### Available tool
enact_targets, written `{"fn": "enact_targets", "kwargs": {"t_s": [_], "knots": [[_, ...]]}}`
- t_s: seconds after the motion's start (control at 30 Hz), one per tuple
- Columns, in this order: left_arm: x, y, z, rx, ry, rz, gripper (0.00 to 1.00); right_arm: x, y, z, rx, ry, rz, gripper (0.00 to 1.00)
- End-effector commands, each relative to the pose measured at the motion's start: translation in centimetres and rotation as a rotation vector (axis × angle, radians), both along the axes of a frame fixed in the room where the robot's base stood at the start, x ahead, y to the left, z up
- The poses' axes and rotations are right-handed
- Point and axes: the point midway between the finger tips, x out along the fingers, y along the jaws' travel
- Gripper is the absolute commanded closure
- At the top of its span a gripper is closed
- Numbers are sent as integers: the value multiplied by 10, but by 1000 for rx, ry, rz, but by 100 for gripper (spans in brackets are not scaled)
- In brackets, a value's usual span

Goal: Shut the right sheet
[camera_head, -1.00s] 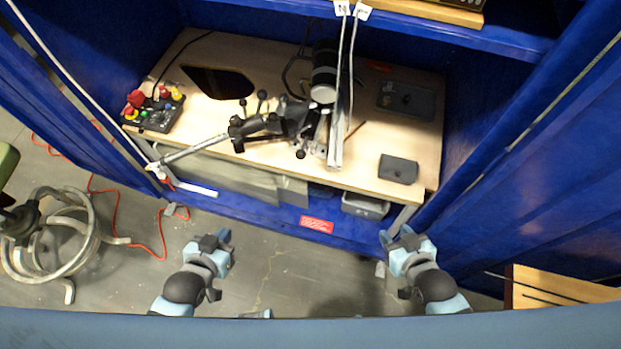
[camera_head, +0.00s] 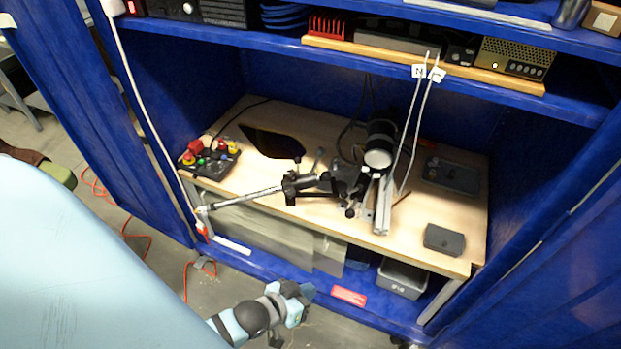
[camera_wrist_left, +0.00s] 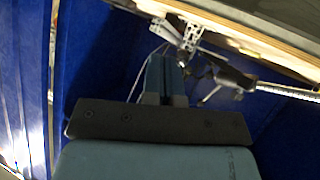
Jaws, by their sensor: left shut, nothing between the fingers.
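The right sheet (camera_head: 570,280) is a blue curtain along the right side of the blue-lined bay in the head view. It hangs to the side, and the bay front between the sheets is open. My left gripper (camera_head: 308,291) is low in the middle of the head view, above the floor in front of the workbench. It is apart from the right sheet. In the left wrist view its fingers (camera_wrist_left: 165,76) are together with nothing between them. My right gripper is out of view.
The left sheet (camera_head: 115,130) hangs at the left. A wooden workbench (camera_head: 330,222) holds a clamp arm, a button box (camera_head: 207,158) and a grey box (camera_head: 444,240). A shelf (camera_head: 270,42) with instruments runs above. Orange cable lies on the floor at left.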

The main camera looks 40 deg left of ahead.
Motion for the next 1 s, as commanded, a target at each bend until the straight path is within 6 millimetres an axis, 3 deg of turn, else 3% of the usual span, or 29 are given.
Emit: {"fn": "enact_targets", "kwargs": {"t_s": [0.03, 0.1, 0.3, 0.5, 0.73, 1.0], "knots": [[11, 13, -45, -65, -15, 37, 100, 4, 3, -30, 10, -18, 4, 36], [26, 31, -78, -192, -35, 95, 100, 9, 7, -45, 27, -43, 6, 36], [68, 90, -159, -581, -79, 217, 100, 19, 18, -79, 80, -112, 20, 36], [106, 151, -220, -974, -77, 263, 100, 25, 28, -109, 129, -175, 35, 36], [132, 201, -250, -1284, -29, 262, 100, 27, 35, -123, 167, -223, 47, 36], [148, 211, -251, -1382, -3, 256, 100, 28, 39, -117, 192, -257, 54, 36]]}}
